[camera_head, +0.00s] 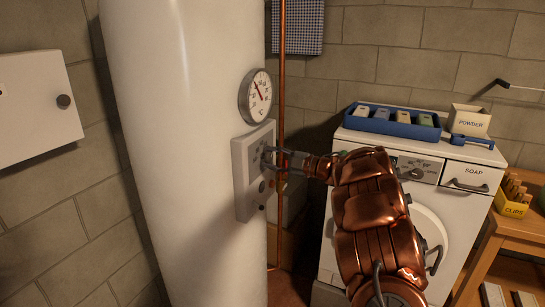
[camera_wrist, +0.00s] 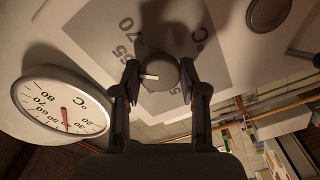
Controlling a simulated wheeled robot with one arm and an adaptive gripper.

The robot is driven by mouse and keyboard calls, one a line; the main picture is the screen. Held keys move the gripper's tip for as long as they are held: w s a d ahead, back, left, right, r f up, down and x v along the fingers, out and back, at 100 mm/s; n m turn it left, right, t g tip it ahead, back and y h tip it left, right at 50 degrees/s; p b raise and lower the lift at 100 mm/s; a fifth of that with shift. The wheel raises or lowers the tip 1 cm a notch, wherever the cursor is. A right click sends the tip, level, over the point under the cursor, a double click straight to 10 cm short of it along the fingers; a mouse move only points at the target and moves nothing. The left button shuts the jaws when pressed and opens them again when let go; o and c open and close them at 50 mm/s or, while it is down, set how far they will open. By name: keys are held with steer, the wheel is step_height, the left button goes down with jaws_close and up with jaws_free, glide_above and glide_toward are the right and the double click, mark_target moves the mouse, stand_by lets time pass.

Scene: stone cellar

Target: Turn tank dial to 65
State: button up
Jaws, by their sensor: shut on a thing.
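The white water tank (camera_head: 185,150) stands upright left of centre in the head view. A grey control panel (camera_head: 243,180) is on its side. The tank dial (camera_wrist: 160,72) is a round grey knob with a white mark, seen close in the wrist view. The mark points left there. The printed scale shows 70 and 65 upside down at upper left; other numbers are partly covered, so I cannot tell the exact setting. My gripper (camera_wrist: 159,80) is shut on the dial, one finger on each side. In the head view my gripper (camera_head: 275,160) hides the dial.
A round thermometer (camera_head: 257,95) sits above the panel. Another knob (camera_wrist: 268,12) is beside the dial. A copper pipe (camera_head: 281,80) runs behind. The washing machine (camera_head: 455,215) bears a blue tray (camera_head: 392,129). A white wall cabinet (camera_head: 35,105) is at left.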

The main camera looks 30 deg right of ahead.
steer(key=o, duration=1.1)
steer(key=shift+o, duration=0.2)
steer(key=v, duration=1.2)
steer(key=shift+w, duration=0.1)
